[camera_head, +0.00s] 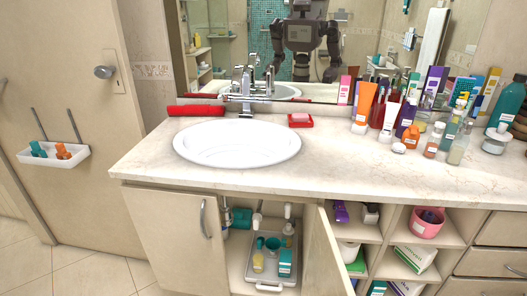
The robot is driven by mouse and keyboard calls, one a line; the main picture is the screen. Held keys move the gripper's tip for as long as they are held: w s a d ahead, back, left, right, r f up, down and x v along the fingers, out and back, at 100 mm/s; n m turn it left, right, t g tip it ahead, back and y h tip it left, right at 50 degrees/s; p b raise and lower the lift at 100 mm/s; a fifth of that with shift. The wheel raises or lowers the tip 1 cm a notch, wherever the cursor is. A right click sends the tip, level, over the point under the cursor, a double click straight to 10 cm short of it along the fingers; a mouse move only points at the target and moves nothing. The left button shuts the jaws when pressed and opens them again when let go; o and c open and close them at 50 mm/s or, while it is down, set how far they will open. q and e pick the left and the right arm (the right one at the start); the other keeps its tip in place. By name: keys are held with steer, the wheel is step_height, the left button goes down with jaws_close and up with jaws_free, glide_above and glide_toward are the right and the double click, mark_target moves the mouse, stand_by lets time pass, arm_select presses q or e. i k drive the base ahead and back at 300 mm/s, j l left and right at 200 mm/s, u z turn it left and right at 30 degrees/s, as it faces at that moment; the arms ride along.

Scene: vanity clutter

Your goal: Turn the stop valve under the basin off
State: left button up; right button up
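The white oval basin (238,144) is set in a pale stone counter, with a chrome faucet (246,96) behind it. Below it, the cabinet's left door (170,228) looks shut and its right door (327,258) stands open. Small white and grey fittings (288,212) show in the upper part of the opening. I cannot tell which part is the stop valve or how its handle is set. A grey tray (262,280) with bottles and a teal cup fills the cabinet floor below. Neither gripper is directly in view.
Crowded bottles and tubes (390,115) stand on the counter's right side. A red rolled towel (196,110) and a soap dish (300,121) lie at the back. Open shelves (400,235) are right of the open door. The tiled floor (75,272) at left is clear. My reflection shows in the mirror.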

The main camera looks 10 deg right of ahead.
mark_target(288, 205)
steer(key=l+u, duration=0.45)
steer(key=l, duration=1.5)
steer(key=k+j+z, duration=0.15)
steer(key=j, duration=0.15)
steer(key=j+z, duration=0.2)
steer(key=k+j+z, duration=0.15)
steer(key=j, duration=0.25)
steer(key=i+j+z, duration=0.1)
steer(key=i+j, duration=0.15)
steer(key=i, duration=0.1)
